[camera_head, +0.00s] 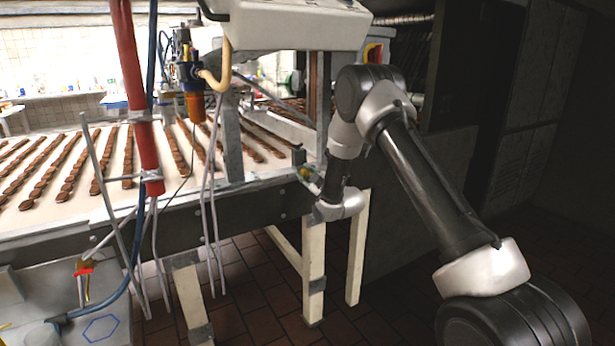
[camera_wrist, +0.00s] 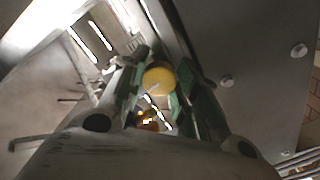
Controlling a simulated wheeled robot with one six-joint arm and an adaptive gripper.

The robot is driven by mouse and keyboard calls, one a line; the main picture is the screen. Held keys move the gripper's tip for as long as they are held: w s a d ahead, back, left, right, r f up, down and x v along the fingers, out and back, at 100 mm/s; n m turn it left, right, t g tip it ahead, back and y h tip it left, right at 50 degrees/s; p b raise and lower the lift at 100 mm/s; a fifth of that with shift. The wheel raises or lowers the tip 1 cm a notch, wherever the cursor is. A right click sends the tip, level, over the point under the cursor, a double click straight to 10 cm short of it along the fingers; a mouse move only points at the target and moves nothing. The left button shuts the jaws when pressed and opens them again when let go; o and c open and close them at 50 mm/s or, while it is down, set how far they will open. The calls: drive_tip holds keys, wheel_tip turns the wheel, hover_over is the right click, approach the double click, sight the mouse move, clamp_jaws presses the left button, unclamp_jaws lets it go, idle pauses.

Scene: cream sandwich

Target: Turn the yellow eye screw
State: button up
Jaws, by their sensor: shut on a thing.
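The yellow eye screw (camera_wrist: 158,79) shows in the wrist view as a rounded yellow shape between the green pads of my gripper (camera_wrist: 160,88). My gripper is shut on it, with one finger on each side. A smaller yellow-orange part (camera_wrist: 149,120) shows below it, nearer the palm. In the head view a small yellow spot (camera_head: 306,172) shows at the conveyor's front corner, beside my gripper (camera_head: 311,179). The fingertips are too small there to make out, and the screw's shaft is hidden.
Rows of brown cookies (camera_head: 77,170) lie on the white conveyor (camera_head: 112,165) to the left. A red pole (camera_head: 136,95), hoses and thin rods hang in front. The tiled floor (camera_head: 262,290) below is partly clear between cream legs.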

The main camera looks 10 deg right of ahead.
drive_tip(key=shift+n, duration=0.8)
drive_tip(key=o, duration=1)
drive_tip(key=v, duration=1.2)
